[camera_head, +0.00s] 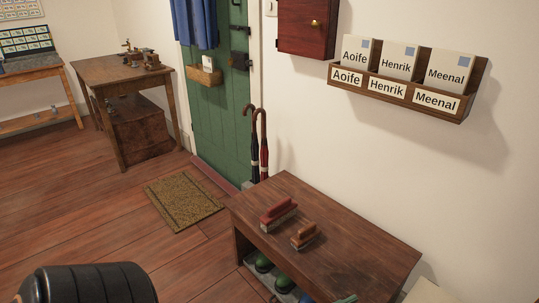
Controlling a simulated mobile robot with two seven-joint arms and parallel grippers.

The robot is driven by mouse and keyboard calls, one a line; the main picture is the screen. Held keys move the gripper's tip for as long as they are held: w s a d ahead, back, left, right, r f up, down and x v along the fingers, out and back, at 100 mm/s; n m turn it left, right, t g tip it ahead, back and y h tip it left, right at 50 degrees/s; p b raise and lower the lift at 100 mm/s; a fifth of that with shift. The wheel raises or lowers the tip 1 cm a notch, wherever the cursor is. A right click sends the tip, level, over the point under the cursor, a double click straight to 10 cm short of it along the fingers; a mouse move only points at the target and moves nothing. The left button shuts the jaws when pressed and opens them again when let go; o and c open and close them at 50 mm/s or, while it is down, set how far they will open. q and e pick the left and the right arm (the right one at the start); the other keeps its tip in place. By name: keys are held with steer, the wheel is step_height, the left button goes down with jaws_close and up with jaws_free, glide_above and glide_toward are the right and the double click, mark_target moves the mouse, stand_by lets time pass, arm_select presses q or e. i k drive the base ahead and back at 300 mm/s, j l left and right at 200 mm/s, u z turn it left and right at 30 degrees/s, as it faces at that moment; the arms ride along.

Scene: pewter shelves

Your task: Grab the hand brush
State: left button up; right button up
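Two brush-like things lie on top of the dark wooden bench (350,243). One has a red back (278,210) over a pale lower edge and sits near the bench's far left end. A smaller orange-brown brush (304,235) lies just to its right and nearer to me, apart from it. I cannot tell for sure which of them is the hand brush. Neither of my grippers shows in the head view, and nothing touches the brushes.
Green shoes or boots (264,263) stand on a shelf under the bench. Umbrellas (259,150) stand beyond its far end by the green door (222,110). A doormat (183,200) lies on the floor. A letter rack (408,92) hangs above the bench. Open floor lies left of it.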

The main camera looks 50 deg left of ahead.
mark_target(277, 214)
steer(key=u, duration=1.5)
